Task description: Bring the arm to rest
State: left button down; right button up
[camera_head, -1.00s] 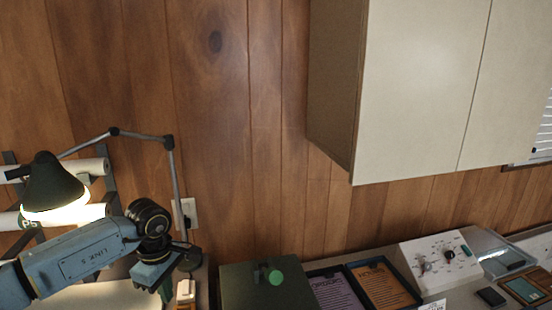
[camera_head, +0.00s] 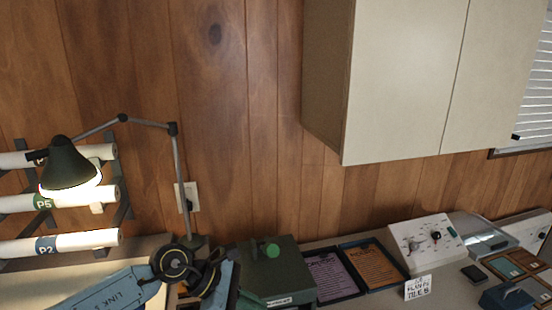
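My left arm comes in from the bottom left in the head view. Its blue link and dark round wrist joints show low in the picture, in front of the bench. A blue wrist part stands just left of a dark green box (camera_head: 285,266) and overlaps its left side; I cannot tell whether they touch. The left gripper's fingers are not visible, and no held object shows. My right arm and gripper are not visible.
A lit desk lamp (camera_head: 68,166) and paper rolls (camera_head: 75,242) are at left. Two framed sheets (camera_head: 372,266), a white control box (camera_head: 428,242), a small sign (camera_head: 418,288) and a blue object (camera_head: 506,297) crowd the bench at right. A cabinet (camera_head: 400,80) hangs above.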

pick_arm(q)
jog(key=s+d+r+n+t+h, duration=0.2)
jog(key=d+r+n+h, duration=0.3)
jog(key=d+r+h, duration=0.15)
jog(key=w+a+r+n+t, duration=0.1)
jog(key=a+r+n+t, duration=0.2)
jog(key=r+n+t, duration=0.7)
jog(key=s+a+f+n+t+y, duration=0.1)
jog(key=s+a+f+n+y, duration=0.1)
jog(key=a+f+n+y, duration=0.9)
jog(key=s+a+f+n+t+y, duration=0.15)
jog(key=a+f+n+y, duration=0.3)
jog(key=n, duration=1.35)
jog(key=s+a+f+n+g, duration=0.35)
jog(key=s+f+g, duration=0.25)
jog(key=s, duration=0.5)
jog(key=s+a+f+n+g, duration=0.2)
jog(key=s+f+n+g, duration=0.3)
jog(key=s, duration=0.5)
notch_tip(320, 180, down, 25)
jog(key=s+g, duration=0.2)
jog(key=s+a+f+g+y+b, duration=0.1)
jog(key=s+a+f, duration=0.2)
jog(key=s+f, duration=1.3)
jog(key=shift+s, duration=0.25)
